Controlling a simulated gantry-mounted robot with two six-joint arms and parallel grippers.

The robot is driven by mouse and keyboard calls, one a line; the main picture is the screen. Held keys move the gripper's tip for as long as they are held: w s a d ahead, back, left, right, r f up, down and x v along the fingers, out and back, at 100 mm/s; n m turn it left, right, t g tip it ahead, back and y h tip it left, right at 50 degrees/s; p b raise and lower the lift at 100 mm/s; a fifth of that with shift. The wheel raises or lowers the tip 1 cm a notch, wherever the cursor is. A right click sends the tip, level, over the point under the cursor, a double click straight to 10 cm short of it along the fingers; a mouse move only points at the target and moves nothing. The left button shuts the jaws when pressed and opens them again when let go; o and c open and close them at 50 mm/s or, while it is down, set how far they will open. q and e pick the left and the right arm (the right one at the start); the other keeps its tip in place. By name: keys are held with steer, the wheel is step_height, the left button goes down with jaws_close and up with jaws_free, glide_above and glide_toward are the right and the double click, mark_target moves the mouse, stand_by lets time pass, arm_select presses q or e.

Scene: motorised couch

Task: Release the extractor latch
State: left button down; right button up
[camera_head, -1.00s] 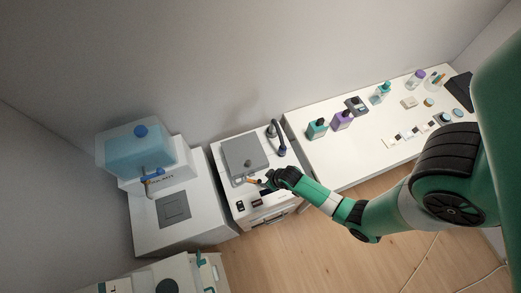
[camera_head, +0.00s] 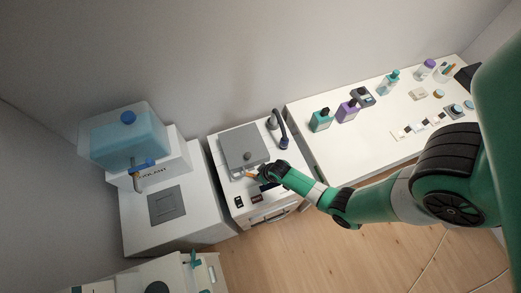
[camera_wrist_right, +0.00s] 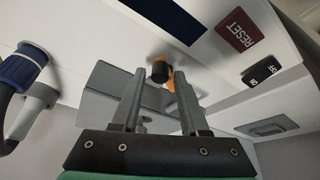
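An orange lever with a black knob, apparently the extractor latch, shows in the right wrist view (camera_wrist_right: 170,80) just beyond my fingertips. In the head view its orange part (camera_head: 250,175) is at the front edge of the grey lid on the white middle machine (camera_head: 232,205). My right gripper (camera_head: 262,176) is close beside it, over the machine's front right part. In the right wrist view my right gripper (camera_wrist_right: 160,74) has its fingers apart, with the black knob in line between the tips. Contact cannot be told. My left gripper is not in view.
The grey lid (camera_head: 243,148) has a round knob. A dark hose with a blue collar (camera_head: 283,138) stands at the machine's right. A RESET button (camera_wrist_right: 237,28) and a black switch (camera_wrist_right: 262,72) are near my gripper. A coolant tank (camera_head: 125,145) stands left; a table with bottles (camera_head: 345,150) stands right.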

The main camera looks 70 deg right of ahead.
jaws_close()
steer(key=shift+d+n, duration=0.15)
steer(key=shift+n, duration=0.35)
steer(key=shift+o, duration=1.5)
jaws_free()
steer(key=shift+r, duration=0.1)
